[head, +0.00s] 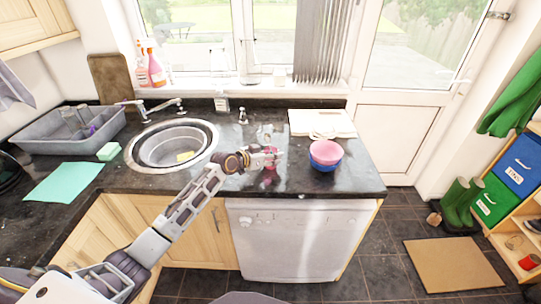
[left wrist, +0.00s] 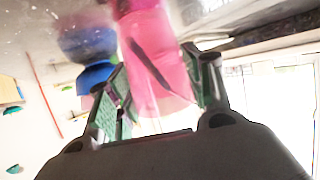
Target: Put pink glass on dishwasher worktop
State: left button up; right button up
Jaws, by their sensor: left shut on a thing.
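The pink glass (head: 271,166) is at my left gripper (head: 268,158), over the dark worktop (head: 345,181) above the white dishwasher (head: 295,240). In the left wrist view the see-through pink glass (left wrist: 158,60) stands between the two green-lined fingers of my left gripper (left wrist: 160,85), which is shut on it. The fingers partly hide the glass. I cannot tell whether its base touches the worktop. My right gripper is not in view.
A pink bowl stacked in a blue bowl (head: 325,161) stands close to the right of the glass. A clear glass (head: 265,133) stands behind the gripper. A pale board (head: 322,122) lies at the back. The sink (head: 171,146) is left. The worktop's front right corner is clear.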

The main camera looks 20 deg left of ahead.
pick_arm(q)
jog(key=shift+f, duration=0.15)
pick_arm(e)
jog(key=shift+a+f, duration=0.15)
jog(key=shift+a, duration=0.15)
pick_arm(q)
jog(key=o, duration=1.1)
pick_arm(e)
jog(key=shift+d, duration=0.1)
pick_arm(q)
jog(key=shift+r, duration=0.2)
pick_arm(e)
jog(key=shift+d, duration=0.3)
pick_arm(q)
jog(key=shift+s+a, duration=0.1)
jog(key=v, duration=1.1)
jog(key=shift+s+a+r+b, duration=0.1)
jog(key=shift+s+r+b, duration=0.1)
jog(key=shift+s+b, duration=0.15)
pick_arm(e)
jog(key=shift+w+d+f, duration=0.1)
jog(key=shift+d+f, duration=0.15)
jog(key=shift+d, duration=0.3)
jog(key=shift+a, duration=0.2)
